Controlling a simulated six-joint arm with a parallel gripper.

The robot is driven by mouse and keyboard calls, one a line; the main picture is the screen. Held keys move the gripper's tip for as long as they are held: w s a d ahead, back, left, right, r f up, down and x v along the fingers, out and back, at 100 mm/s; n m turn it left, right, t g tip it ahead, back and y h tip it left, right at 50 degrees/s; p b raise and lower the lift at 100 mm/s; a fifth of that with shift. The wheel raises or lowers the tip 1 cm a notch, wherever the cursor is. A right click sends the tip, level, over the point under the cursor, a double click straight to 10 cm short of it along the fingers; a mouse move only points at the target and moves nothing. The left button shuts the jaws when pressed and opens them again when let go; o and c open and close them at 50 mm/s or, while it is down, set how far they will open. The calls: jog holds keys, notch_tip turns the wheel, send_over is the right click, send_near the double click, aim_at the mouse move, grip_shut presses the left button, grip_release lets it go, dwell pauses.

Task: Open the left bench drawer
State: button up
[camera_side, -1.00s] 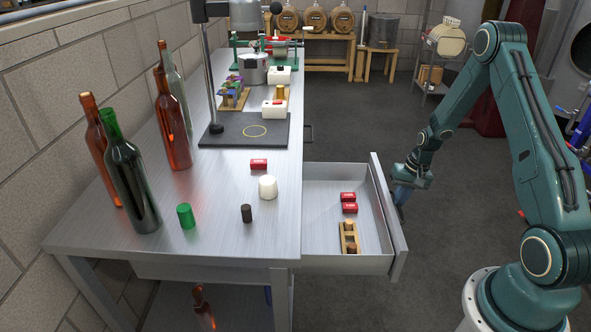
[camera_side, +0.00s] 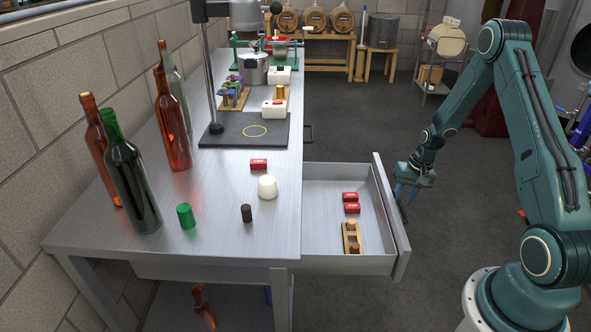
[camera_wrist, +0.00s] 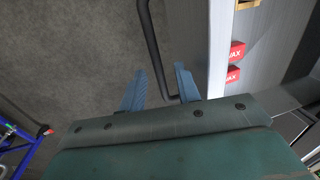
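The left bench drawer (camera_side: 337,263) is the near one in the side view, pulled well out of the bench, its inside showing. Its dark bar handle (camera_wrist: 149,35) runs down the wrist view and bends near my fingers. My gripper (camera_side: 404,195) is outside the drawer front, at the handle. In the wrist view my gripper (camera_wrist: 158,85) has its two blue fingers apart, with the handle's end between them and a gap on the left side. The handle is mostly hidden by the fingers in the side view.
Two red wax boxes (camera_side: 350,208) and a wooden rack (camera_side: 352,240) lie in the drawer. The steel bench top (camera_side: 225,185) holds bottles, a green cap, a dark cork and a white piece. A second handle (camera_side: 309,134) is farther along the bench. The floor beside the drawer is clear.

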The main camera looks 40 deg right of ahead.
notch_tip(320, 180, up, 13)
jog(key=s+d, duration=0.1)
jog(key=shift+s+d, duration=0.35)
jog(key=shift+d, duration=0.05)
jog(key=shift+a+r, duration=0.1)
jog(key=shift+r, duration=0.05)
dwell(0.4)
jog(key=s+a+r+n+t+h, duration=0.15)
jog(key=a+r+n, duration=0.25)
jog(key=a+r, duration=1.2)
jog(key=s+a+r+n+t, duration=0.1)
jog(key=s+a+r+n, duration=0.1)
jog(key=s+a, duration=0.3)
jog(key=s+a+r+n+t, duration=0.1)
jog(key=s+a+r+n, duration=0.1)
jog(key=s+a, duration=0.4)
jog(key=s+r, duration=0.1)
jog(key=s, duration=0.2)
jog(key=shift+a+r+n, duration=0.15)
jog(key=shift+a+n, duration=0.1)
jog(key=shift+n, duration=0.15)
